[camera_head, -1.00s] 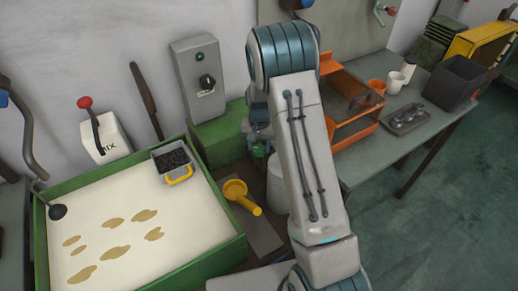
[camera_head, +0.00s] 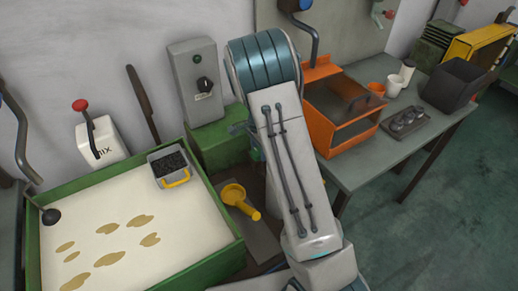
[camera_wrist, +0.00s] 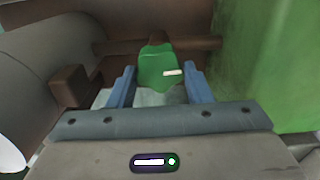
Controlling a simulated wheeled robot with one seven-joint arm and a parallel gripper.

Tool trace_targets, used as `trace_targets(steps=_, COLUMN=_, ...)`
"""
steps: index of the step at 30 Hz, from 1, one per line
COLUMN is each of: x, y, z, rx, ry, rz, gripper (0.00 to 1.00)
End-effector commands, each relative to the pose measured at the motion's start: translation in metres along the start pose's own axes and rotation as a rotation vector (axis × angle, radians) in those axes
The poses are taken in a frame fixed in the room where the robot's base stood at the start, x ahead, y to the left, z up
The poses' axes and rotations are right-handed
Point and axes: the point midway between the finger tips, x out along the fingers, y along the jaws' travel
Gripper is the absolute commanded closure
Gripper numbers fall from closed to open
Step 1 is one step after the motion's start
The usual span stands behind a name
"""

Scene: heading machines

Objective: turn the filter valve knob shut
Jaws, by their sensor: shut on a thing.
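The filter valve knob is the green knob (camera_wrist: 157,66) with a white mark on its face, seen in the wrist view. It sits on a brown pipe (camera_wrist: 205,45), and the white mark lies nearly level, toward the right. My gripper (camera_wrist: 160,72) has its two blue fingers on either side of the knob and is shut on it. In the head view my arm hides the gripper and most of the valve.
A green wall (camera_wrist: 265,60) stands close on the right in the wrist view. In the head view, a green-rimmed tray (camera_head: 215,262) is on the left, a grey switch box (camera_head: 197,88) behind, and an orange bin (camera_head: 350,138) on the table right of my arm.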

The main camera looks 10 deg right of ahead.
Motion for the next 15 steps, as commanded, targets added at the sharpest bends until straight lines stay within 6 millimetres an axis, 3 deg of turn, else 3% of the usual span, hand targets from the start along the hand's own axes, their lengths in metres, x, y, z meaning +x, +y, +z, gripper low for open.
trace_targets(steps=15, x=-0.0007, y=-0.0002, z=0.0, rx=0.097, ry=0.0, rz=-0.002, gripper=0.78)
